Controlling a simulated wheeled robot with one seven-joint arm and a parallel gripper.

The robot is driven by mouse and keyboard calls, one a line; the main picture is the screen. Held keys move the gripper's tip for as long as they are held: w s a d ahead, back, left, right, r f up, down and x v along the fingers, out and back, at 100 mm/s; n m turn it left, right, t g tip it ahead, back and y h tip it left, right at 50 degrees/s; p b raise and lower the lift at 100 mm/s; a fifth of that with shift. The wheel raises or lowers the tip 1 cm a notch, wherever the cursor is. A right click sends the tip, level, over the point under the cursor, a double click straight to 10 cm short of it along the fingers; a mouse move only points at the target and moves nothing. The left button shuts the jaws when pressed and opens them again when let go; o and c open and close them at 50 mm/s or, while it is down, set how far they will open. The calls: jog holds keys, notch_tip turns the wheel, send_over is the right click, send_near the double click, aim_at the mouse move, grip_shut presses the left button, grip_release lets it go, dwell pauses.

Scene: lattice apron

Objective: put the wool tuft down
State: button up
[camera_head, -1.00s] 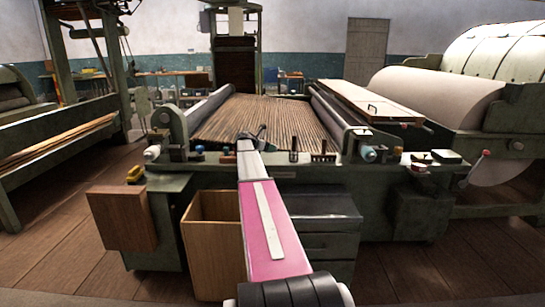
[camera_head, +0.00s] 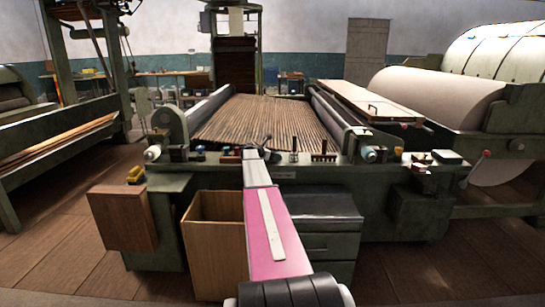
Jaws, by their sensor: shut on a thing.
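My gripper (camera_head: 266,144) is at the far end of my pink and white arm, over the front ledge (camera_head: 330,171) of the green lattice apron machine. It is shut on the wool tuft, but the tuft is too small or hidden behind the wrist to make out. The brown slatted lattice apron (camera_head: 262,118) lies just beyond the gripper. I cannot tell whether the gripper touches the ledge.
Small blocks and a dark-toothed brush (camera_head: 323,152) stand on the ledge on both sides of my gripper. An open wooden bin (camera_head: 212,245) stands below at left, beside grey drawers (camera_head: 328,244). A large pale roll (camera_head: 437,97) is at right.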

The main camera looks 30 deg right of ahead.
jog(key=o, duration=0.9)
jog(key=shift+a+r, duration=0.15)
jog(key=v, duration=1.1)
jog(key=shift+s+a+r, duration=0.1)
jog(key=shift+a, duration=0.25)
